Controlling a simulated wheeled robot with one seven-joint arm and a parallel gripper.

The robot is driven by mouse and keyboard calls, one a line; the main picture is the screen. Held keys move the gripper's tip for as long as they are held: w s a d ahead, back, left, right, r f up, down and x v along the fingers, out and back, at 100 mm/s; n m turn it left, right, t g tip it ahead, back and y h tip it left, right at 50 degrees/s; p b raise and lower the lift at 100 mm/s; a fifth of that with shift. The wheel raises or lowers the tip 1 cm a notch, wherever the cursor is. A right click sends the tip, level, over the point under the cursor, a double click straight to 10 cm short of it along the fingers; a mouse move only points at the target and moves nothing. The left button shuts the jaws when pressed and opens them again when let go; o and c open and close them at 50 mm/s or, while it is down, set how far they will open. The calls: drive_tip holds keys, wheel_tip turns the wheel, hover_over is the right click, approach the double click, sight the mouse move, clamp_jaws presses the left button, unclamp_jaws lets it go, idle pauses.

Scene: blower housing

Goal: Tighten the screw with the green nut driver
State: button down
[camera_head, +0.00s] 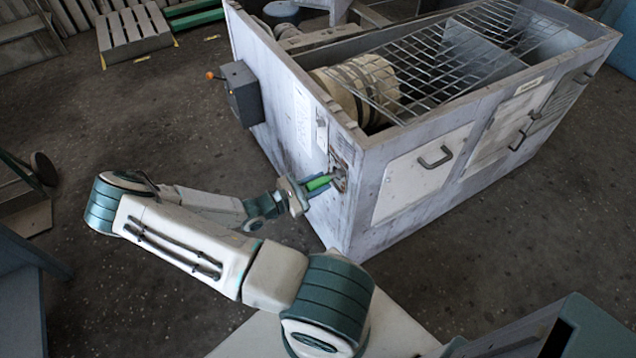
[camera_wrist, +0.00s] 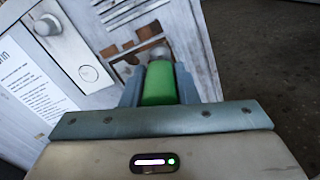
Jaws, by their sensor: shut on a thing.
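My gripper (camera_head: 305,189) is shut on the green nut driver (camera_head: 319,183), close to the narrow end face of the blower housing (camera_head: 345,235). In the wrist view the green handle of the nut driver (camera_wrist: 159,84) stands between the two fingers of my gripper (camera_wrist: 159,90), pointing at the housing's worn panel. A round grey metal part (camera_wrist: 152,54) shows just beyond the handle. I cannot tell whether it is the driver's socket or the screw, or whether the driver touches the screw. The screw itself cannot be made out clearly.
A white label sheet (camera_wrist: 25,75) and a plate with a round knob (camera_wrist: 47,25) are on the panel left of the driver. A grey box with an orange knob (camera_head: 240,92) juts from the housing.

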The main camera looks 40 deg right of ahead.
drive_tip(key=shift+a, duration=0.15)
drive_tip(key=v, duration=1.2)
drive_tip(key=shift+w+a, duration=0.2)
drive_tip(key=shift+a, duration=0.1)
idle(0.9)
